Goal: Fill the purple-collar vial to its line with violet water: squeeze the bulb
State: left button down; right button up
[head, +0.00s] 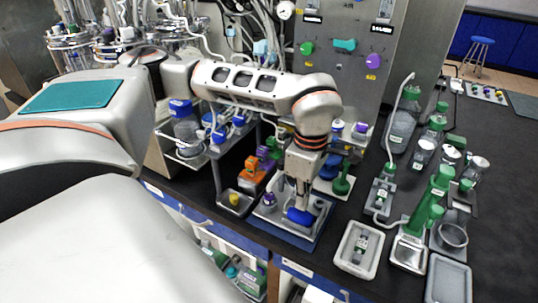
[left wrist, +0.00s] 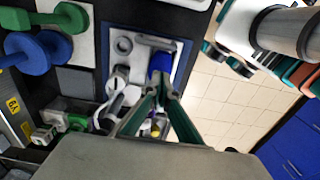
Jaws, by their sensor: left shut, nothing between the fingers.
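My left gripper (head: 298,195) points down over a blue-edged tray (head: 290,238). In the left wrist view its green-grey fingers (left wrist: 158,92) come together at the tips, with nothing seen between them. A blue bulb-like part (head: 300,216) lies just below the fingertips; it also shows in the left wrist view (left wrist: 160,63), right by the tips. I cannot tell whether they touch. A small vial with a purple collar (head: 269,200) stands at the tray's left side. Its fill line and level are too small to read. My right gripper is not in view.
A small dark tray with a yellow item (head: 235,199) is to the left. Green-capped equipment (head: 432,205) and a white tray (head: 358,250) stand to the right. A panel with knobs (head: 345,45) rises behind.

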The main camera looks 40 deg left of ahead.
pick_arm(q)
jog(key=shift+r+p, duration=1.7)
jog(key=shift+r, duration=0.85)
jog(key=shift+f, duration=0.1)
